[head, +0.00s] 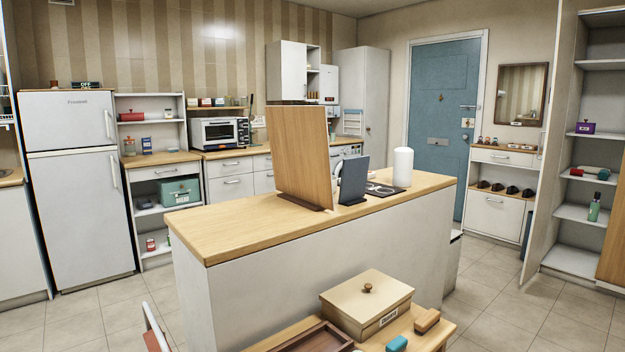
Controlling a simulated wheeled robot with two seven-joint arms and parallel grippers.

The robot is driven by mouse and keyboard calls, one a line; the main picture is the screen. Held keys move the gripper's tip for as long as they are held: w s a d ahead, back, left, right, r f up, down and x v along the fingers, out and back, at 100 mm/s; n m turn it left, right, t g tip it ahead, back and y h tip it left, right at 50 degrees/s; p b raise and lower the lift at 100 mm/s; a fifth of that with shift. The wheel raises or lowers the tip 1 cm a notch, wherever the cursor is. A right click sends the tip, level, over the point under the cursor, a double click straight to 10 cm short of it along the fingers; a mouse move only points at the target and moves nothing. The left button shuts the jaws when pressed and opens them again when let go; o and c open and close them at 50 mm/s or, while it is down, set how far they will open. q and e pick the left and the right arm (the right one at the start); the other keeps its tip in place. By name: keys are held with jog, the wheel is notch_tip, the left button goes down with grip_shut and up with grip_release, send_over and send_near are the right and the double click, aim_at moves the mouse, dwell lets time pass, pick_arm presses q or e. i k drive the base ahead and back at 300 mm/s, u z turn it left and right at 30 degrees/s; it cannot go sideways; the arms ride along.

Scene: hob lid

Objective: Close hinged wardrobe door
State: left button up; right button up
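A tall white wardrobe with open shelves (573,258) stands at the right edge of the head view, its inside exposed. A tall pale panel (546,150) stands out from its left side and looks like the hinged door, swung open and seen almost edge-on. I cannot make out its hinges or a handle. A wooden panel (612,235) covers the lower right part of the wardrobe and is cut off by the picture edge. Neither of my grippers is in view.
A kitchen island (230,225) stands between me and the back wall, bearing an upright wooden board (300,155). A low table (440,330) with a wooden box (367,303) is close in front. Tiled floor (500,315) is clear before the wardrobe. A blue door (440,80) is behind.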

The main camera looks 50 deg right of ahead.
aim_at(568, 14)
jog(key=i, duration=5.65)
jog(key=z, duration=3.3)
jog(key=i, duration=7.7)
jog(key=z, duration=0.7)
